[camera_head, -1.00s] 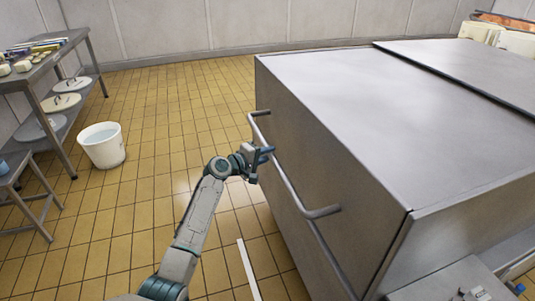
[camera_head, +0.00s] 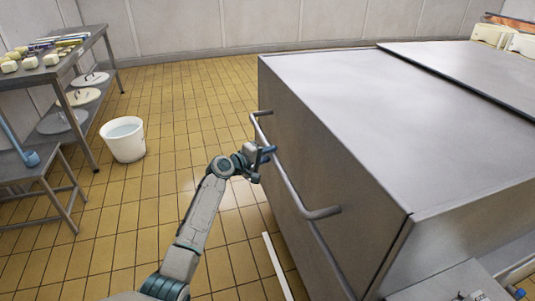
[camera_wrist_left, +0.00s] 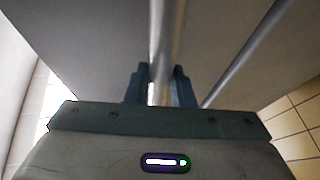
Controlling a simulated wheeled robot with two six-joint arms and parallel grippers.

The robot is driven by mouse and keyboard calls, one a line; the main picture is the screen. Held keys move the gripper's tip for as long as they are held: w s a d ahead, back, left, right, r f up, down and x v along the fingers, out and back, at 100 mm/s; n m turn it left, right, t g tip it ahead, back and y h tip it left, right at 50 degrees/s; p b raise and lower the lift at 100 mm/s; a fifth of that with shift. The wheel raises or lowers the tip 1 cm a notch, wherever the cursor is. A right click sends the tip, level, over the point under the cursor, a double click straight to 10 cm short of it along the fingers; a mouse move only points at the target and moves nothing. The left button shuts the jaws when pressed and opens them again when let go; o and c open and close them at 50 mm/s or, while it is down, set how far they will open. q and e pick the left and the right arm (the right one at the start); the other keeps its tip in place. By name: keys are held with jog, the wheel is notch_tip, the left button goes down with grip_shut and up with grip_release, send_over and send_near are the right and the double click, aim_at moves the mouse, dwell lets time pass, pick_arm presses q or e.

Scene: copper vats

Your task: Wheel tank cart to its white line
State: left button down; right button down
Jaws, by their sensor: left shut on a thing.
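The tank cart (camera_head: 345,150) is a large grey metal box filling the right half of the head view. A long bar handle (camera_head: 290,187) runs along its near left side. My left gripper (camera_head: 265,152) is shut on the handle towards its far end. In the left wrist view the handle (camera_wrist_left: 165,45) passes between the two fingers of the gripper (camera_wrist_left: 160,80). A white line (camera_head: 277,267) lies on the floor just left of the cart's side, and its lower end runs out of the picture. The cart's wheels are hidden. My right gripper is out of view.
A white bucket of water (camera_head: 123,139) stands on the tiled floor to the left. A steel table (camera_head: 88,42) with pale blocks and a lower bench (camera_head: 30,168) stand along the left. Tiled floor (camera_head: 190,110) is clear between bucket and cart.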

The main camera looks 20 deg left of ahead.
pick_arm(q)
jog(key=shift+w+d+f, duration=0.2)
jog(key=shift+d, duration=0.1)
jog(key=c, duration=1.3)
grip_release()
jog(key=shift+w+d+f, duration=0.1)
jog(key=shift+w+f, duration=0.05)
jog(key=shift+c, duration=0.2)
jog(key=shift+o, duration=0.4)
jog(key=shift+w+f, duration=0.15)
jog(key=shift+s+r, duration=0.2)
jog(key=shift+r, duration=0.05)
jog(key=v, duration=1)
jog(key=shift+s+a+p, duration=0.2)
jog(key=shift+a+p, duration=0.05)
jog(key=shift+p, duration=0.05)
jog(key=shift+c, duration=0.2)
